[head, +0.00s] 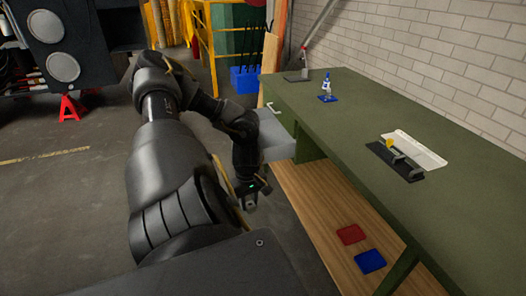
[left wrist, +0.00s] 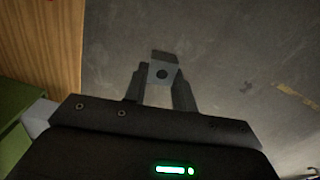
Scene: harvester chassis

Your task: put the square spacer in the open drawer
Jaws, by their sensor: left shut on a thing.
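The square spacer (left wrist: 164,72) is a small grey block with a dark round hole. In the left wrist view it sits between the tips of my left gripper (left wrist: 163,88), which is shut on it. In the head view my left gripper (head: 250,201) points down over the floor, left of the workbench's lower shelf and nearer than the drawer. The open drawer (head: 278,148) is a light grey box sticking out from the bench's left end, partly hidden behind my left forearm. Its inside is hard to see. My right gripper is out of view.
Red (head: 350,234) and blue (head: 370,261) pads lie on the wooden lower shelf (head: 310,205). Open floor lies left of the bench.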

